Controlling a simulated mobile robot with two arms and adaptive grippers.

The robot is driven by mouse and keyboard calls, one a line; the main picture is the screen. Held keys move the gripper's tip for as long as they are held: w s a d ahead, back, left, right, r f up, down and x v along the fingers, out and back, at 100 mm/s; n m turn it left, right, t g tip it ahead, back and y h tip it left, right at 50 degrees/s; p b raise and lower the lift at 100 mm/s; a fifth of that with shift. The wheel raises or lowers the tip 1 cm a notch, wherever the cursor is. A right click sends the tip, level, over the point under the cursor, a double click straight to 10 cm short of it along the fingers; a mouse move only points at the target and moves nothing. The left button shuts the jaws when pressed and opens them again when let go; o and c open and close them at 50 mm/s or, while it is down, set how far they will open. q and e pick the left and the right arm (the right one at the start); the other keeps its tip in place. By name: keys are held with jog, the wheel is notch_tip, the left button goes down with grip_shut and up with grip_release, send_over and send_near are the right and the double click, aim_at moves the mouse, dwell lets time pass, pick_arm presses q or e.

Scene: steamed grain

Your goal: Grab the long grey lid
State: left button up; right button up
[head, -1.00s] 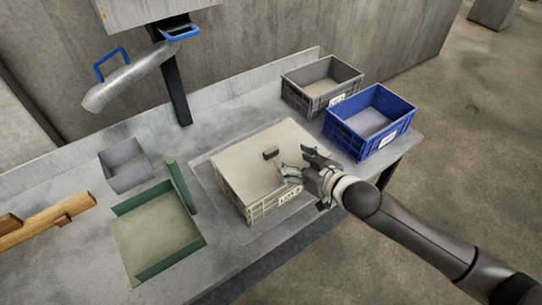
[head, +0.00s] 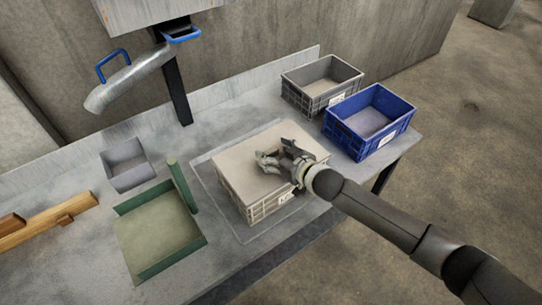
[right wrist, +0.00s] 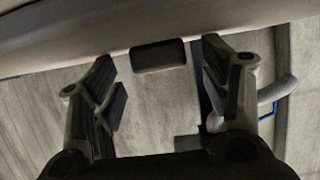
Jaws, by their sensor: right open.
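The long grey lid (head: 240,162) lies on top of a light grey crate (head: 262,208) on the table. It looks pale beige-grey in the head view. In the right wrist view its pale surface (right wrist: 95,32) fills the top edge. A small dark handle (right wrist: 158,56) stands out from the lid there, between the two fingers. In the head view my gripper hides the handle. My right gripper (head: 267,162) is open and empty, just over the middle of the lid. Contact with the handle cannot be made out. My left gripper is not in view.
A dark grey crate (head: 291,93) and a blue crate (head: 345,146) stand at the back right. A green tray (head: 131,260), a small grey bin (head: 113,180) and wooden beams (head: 48,220) are on the left. A metal chute (head: 130,80) hangs above the table.

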jog(key=c, duration=1.3)
jog(key=shift+c, duration=0.4)
jog(key=shift+r, duration=0.1)
